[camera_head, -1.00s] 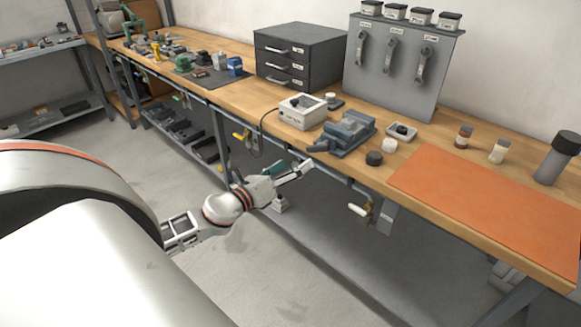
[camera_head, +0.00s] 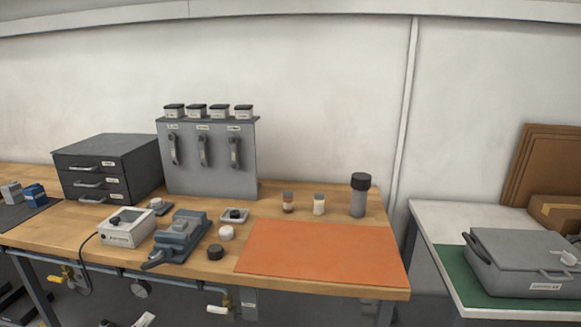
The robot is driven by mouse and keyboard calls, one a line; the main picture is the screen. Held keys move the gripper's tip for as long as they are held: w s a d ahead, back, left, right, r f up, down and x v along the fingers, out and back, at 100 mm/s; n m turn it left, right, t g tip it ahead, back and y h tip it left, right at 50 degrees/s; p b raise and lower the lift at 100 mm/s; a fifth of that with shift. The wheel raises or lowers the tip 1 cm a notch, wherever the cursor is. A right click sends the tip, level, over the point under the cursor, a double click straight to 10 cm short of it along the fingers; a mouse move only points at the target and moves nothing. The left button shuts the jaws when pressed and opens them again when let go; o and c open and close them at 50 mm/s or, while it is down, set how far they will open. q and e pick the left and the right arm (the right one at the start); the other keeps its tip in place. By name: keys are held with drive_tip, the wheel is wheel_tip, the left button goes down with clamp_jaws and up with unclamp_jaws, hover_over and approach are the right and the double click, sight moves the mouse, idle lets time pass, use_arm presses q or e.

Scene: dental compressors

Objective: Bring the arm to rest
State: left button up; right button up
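Neither arm shows clearly in the head view now. A small light slanted piece (camera_head: 145,319) is cut off by the bottom edge, below the bench front. It may be the tip of my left gripper, but too little shows to tell whether it is open or shut. My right gripper is out of view. No object is seen held.
The wooden bench (camera_head: 75,230) carries a dark drawer unit (camera_head: 110,165), grey tool panel (camera_head: 210,178), white box (camera_head: 126,228), grey-blue vise-like device (camera_head: 182,238), orange mat (camera_head: 320,252) and small jars. A white side table (camera_head: 470,212) with a grey case (camera_head: 525,262) stands right.

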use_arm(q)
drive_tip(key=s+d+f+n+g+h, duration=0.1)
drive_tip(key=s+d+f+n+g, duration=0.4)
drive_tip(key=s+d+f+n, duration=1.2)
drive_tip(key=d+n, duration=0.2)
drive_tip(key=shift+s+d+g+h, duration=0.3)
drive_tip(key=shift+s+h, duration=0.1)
